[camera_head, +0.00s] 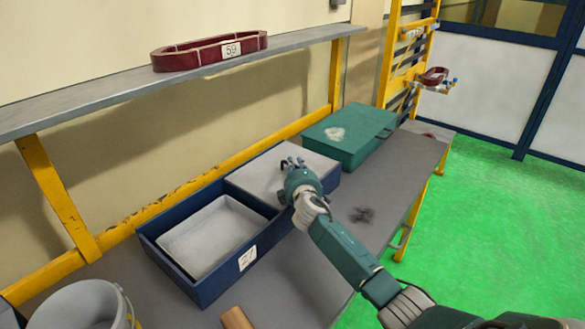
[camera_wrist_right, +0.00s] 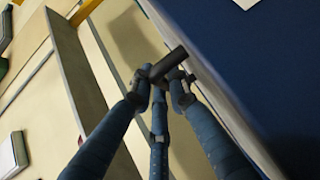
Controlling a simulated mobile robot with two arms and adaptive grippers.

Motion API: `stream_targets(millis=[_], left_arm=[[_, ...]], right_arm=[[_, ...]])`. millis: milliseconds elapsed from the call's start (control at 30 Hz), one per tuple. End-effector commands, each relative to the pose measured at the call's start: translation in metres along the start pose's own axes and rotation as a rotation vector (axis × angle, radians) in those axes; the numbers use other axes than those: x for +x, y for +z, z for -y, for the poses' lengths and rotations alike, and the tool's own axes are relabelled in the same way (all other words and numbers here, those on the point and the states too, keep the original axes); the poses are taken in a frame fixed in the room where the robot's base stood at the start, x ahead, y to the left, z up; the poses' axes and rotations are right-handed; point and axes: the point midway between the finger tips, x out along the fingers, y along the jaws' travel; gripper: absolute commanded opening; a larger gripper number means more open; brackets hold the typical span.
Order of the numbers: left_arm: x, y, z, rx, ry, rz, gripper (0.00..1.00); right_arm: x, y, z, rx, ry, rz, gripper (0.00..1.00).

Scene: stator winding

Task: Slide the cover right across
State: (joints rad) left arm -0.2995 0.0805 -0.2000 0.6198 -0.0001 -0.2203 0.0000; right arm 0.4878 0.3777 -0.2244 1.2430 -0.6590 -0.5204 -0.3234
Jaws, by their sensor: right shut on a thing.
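A pale grey cover (camera_head: 268,176) lies over the right part of a long blue box (camera_head: 206,291). The left part of the box is open and shows a pale grey inner tray (camera_head: 212,236). My right gripper (camera_head: 291,164) is at the cover, near its middle, with its fingers over the top. In the right wrist view its fingers (camera_wrist_right: 165,80) are closed around a short dark handle (camera_wrist_right: 169,64) beside a dark blue surface. The handle is hidden behind the gripper in the head view. My left gripper is not in view.
A green case (camera_head: 348,135) stands just beyond the box's right end. A shelf (camera_head: 110,90) with a red coil (camera_head: 209,52) runs above.

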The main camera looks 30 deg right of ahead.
Motion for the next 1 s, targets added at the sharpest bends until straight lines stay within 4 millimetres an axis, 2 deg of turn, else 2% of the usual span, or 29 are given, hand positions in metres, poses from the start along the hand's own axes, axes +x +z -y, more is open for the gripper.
stream_targets(millis=[167, 200, 233, 533, 667, 767, 1000], left_arm=[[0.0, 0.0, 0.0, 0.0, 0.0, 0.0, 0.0], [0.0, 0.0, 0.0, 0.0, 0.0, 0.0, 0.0], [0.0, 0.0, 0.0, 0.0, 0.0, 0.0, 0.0], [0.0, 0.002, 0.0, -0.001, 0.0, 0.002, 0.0], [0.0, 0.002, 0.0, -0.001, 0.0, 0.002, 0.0], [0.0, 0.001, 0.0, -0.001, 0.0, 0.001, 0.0], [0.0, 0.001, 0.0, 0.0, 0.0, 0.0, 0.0]], right_arm=[[0.001, 0.003, -0.003, -0.006, 0.003, 0.005, 0.0], [0.001, 0.003, -0.003, -0.006, 0.004, 0.005, 0.2], [0.001, 0.003, -0.003, -0.006, 0.004, 0.005, 0.25], [0.0, 0.001, -0.002, -0.003, 0.002, 0.002, 0.25], [-0.007, 0.001, -0.001, -0.002, 0.002, 0.002, 0.25], [-0.018, 0.001, 0.0, -0.001, 0.002, 0.001, 0.25], [-0.063, 0.001, 0.0, -0.003, 0.002, 0.0, 0.25]])
